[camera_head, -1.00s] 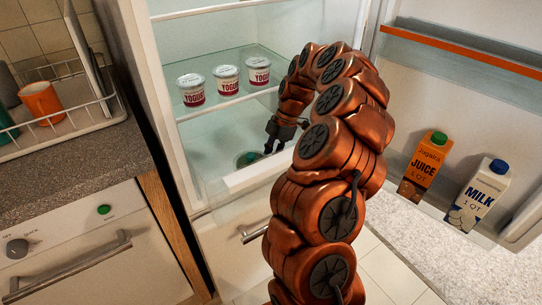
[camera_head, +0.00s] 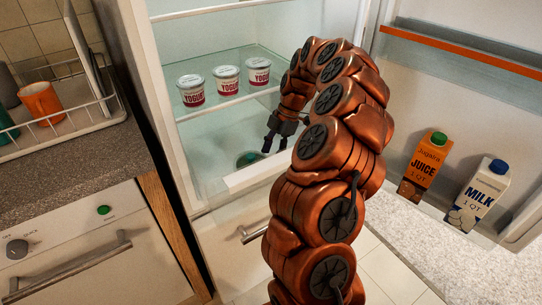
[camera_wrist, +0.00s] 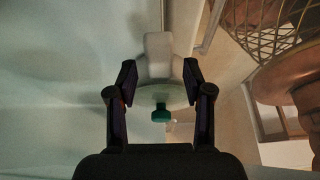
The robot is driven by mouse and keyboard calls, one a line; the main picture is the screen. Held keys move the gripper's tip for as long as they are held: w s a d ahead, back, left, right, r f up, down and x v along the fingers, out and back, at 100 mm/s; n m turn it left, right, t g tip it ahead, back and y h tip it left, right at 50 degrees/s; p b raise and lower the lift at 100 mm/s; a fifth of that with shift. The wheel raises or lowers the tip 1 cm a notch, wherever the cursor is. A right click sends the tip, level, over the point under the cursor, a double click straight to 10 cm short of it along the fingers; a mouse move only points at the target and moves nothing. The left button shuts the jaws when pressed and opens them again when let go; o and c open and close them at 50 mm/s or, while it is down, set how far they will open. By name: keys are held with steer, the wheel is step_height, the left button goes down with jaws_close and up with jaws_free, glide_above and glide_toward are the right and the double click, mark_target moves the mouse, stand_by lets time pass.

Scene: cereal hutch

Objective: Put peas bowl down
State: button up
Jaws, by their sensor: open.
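No contact with the fingers is visible.
Several yogurt cups (camera_head: 227,80) stand on the glass shelf (camera_head: 262,58) above. A juice carton (camera_head: 425,168) and a milk carton (camera_head: 479,192) stand in the open door at right. A counter with a dish rack (camera_head: 75,128) and an orange mug (camera_head: 42,102) is at left.

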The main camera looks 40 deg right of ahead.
steer(key=v, duration=1)
steer(key=shift+r, duration=0.15)
steer(key=shift+a, duration=0.1)
stand_by(0.3)
steer(key=s+a+r+m+g, duration=0.1)
steer(key=s+a+r, duration=0.15)
steer(key=a, duration=0.65)
steer(key=s+a+r+m+g, duration=0.1)
steer(key=s+a, duration=0.2)
steer(key=a, duration=0.6)
steer(key=s+a+r+m, duration=0.1)
steer(key=s+a+r, duration=0.15)
steer(key=a, duration=0.65)
steer(key=s+a+f+m+h, duration=0.1)
steer(key=s+f+m+h, duration=0.2)
steer(key=s, duration=0.4)
steer(key=s+f+m+g, duration=0.1)
steer(key=s+f+m, duration=0.2)
steer(key=s+m, duration=0.4)
steer(key=s+a+f+m+h, duration=0.1)
steer(key=s+f+m+h, duration=0.2)
steer(key=s, duration=0.5)
step_height(320, 180, up, 17)
steer(key=m+y+p, duration=0.1)
steer(key=p, duration=1.6)
steer(key=shift+r+t, duration=0.15)
steer(key=shift+t, duration=0.25)
steer(key=shift+w+d, duration=0.1)
steer(key=shift+d, duration=0.1)
